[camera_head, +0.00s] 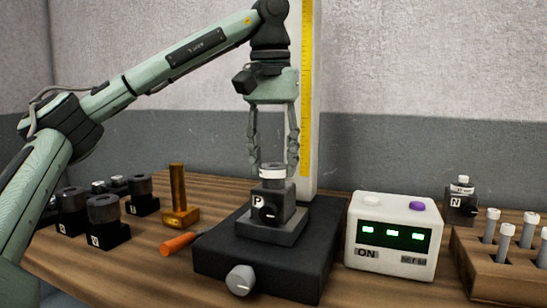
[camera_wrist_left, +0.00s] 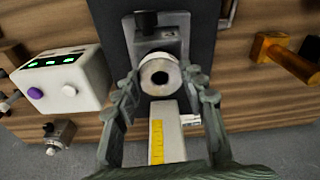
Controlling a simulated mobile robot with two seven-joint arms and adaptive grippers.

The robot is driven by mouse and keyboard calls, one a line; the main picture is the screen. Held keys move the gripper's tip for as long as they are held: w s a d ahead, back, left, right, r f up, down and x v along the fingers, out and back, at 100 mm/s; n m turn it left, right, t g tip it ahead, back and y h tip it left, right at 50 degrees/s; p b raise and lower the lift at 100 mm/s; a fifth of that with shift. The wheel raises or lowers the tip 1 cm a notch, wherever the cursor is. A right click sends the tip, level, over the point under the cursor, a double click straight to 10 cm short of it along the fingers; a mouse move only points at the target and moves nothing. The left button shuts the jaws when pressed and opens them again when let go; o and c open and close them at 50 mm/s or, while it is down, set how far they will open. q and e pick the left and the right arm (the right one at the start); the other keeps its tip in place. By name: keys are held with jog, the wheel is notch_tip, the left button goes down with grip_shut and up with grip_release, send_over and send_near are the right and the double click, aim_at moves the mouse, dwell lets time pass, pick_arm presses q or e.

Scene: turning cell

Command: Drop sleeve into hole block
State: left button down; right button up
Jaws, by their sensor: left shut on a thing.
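My left gripper (camera_head: 274,170) points straight down, its two fingers on either side of a pale, white-banded sleeve (camera_head: 272,172), and is shut on it. In the left wrist view, the sleeve (camera_wrist_left: 158,74) shows as a pale ring with a dark bore between the fingers. A dark grey block marked P (camera_head: 271,200), with a black knob on its front, is directly below the sleeve. The sleeve's lower end meets or hides the block's top; I cannot tell how deep it sits. My right gripper is not in view.
The P block is on a black stand (camera_head: 245,255) with a front knob and a yellow-scaled column (camera_head: 307,90). A white display box (camera_head: 393,235), an N block (camera_head: 461,205) and a wooden pin rack (camera_head: 490,270) are right. Several dark blocks, a brass piece (camera_head: 178,198) and an orange-handled tool (camera_head: 177,243) are left.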

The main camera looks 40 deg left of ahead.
pick_arm(q)
jog(key=shift+f+b, duration=0.3)
jog(key=shift+f, duration=0.3)
dwell(0.3)
jog(key=c, duration=0.8)
grip_release()
jog(key=shift+f, duration=0.1)
jog(key=r, duration=0.4)
jog(key=s+r, duration=0.1)
jog(key=r, duration=0.7)
jog(key=shift+s+d, duration=0.2)
jog(key=shift+d, duration=0.05)
